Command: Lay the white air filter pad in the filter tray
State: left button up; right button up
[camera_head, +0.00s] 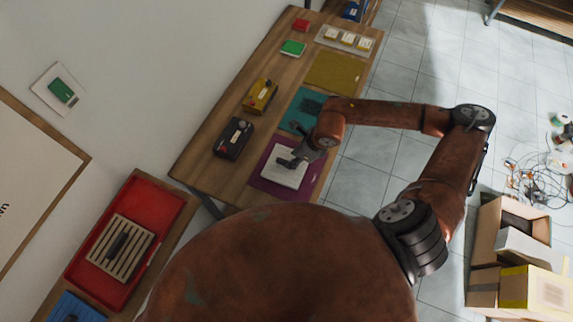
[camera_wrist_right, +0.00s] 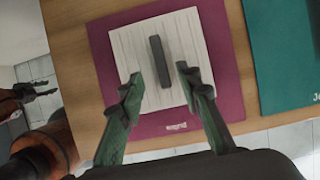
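The white air filter pad (camera_head: 282,176) lies flat on a purple mat on the bench. In the right wrist view the pad (camera_wrist_right: 125,45) has fine ridges and a dark bar handle (camera_wrist_right: 158,60) in its middle. My right gripper (camera_head: 288,162) is over the pad. In its wrist view the gripper (camera_wrist_right: 160,78) is open, with its fingertips apart on either side of the handle's near end and not closed on it. A red tray (camera_head: 90,262) at lower left holds a beige slatted piece (camera_head: 119,247) with a dark handle; I cannot tell whether it is the filter tray.
The purple mat (camera_head: 262,182) lies beside a teal mat (camera_head: 290,124). Black (camera_head: 233,138) and yellow (camera_head: 260,95) boxes stand along the bench's wall side. A blue container (camera_head: 75,308) is at lower left. Cardboard boxes (camera_head: 488,250) and loose cables lie on the floor at right.

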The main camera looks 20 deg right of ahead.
aim_at(287, 162)
jog(key=p+x, duration=0.1)
jog(key=x, duration=0.3)
jog(key=shift+w+a+p, duration=0.15)
jog(key=shift+w+p, duration=0.2)
jog(key=shift+p, duration=0.05)
jog(key=shift+f, duration=0.3)
jog(key=shift+c, duration=0.5)
grip_shut()
